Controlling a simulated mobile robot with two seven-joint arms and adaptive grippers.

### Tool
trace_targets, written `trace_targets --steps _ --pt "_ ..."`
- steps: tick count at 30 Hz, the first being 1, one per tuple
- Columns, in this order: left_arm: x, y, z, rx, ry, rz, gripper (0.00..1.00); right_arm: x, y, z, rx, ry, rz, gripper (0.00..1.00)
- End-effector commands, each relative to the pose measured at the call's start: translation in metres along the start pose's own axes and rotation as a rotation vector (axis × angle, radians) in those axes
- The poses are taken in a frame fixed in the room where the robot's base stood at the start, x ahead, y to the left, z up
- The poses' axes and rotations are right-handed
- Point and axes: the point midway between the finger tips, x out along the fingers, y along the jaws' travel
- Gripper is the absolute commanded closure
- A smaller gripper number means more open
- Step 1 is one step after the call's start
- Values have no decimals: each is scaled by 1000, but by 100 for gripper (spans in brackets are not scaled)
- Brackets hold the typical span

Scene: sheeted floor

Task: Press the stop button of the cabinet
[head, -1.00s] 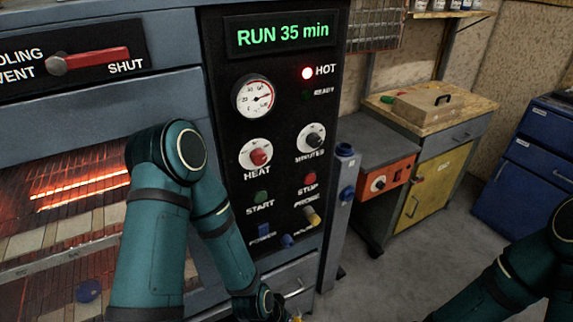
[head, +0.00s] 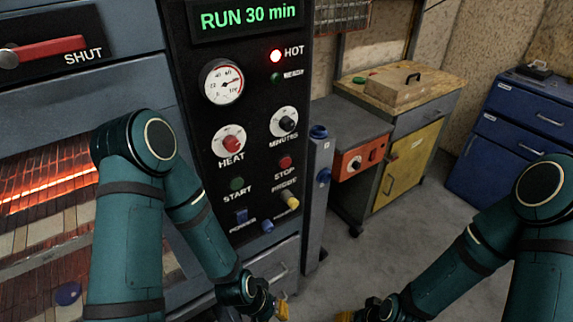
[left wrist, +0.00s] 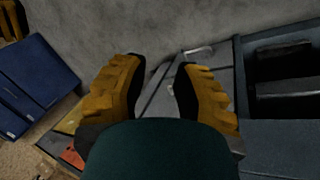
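The cabinet's black control panel (head: 249,120) fills the middle of the head view. Its red STOP button (head: 285,162) sits on the right side, below the MINUTES knob (head: 284,122) and right of the green START button (head: 237,184). The display (head: 246,17) reads RUN 30 min and the HOT lamp (head: 275,56) glows red. My left gripper (head: 277,306) is low, below the panel and apart from the button. In the left wrist view its two yellow fingers (left wrist: 158,88) are spread with nothing between them. My right gripper (head: 352,315) is at the bottom edge, partly cut off.
A yellow PROBE plug (head: 290,201) and blue POWER switch (head: 241,216) lie below STOP. A drawer handle (head: 278,273) is below the panel. A glowing oven window (head: 50,175) is left. A workbench (head: 405,100) and blue drawers (head: 515,135) stand right, with open floor before them.

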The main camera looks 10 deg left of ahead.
Motion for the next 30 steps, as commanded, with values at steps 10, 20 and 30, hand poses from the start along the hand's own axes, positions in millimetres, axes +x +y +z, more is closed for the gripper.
trace_targets --steps 10,20,30 --pt "0 0 0 0 0 0 100 0 0 0 0 0 0 53" --pt "0 0 0 0 0 0 100 0 0 0 0 0 0 53" --pt "0 0 0 0 0 0 100 0 0 0 0 0 0 53"
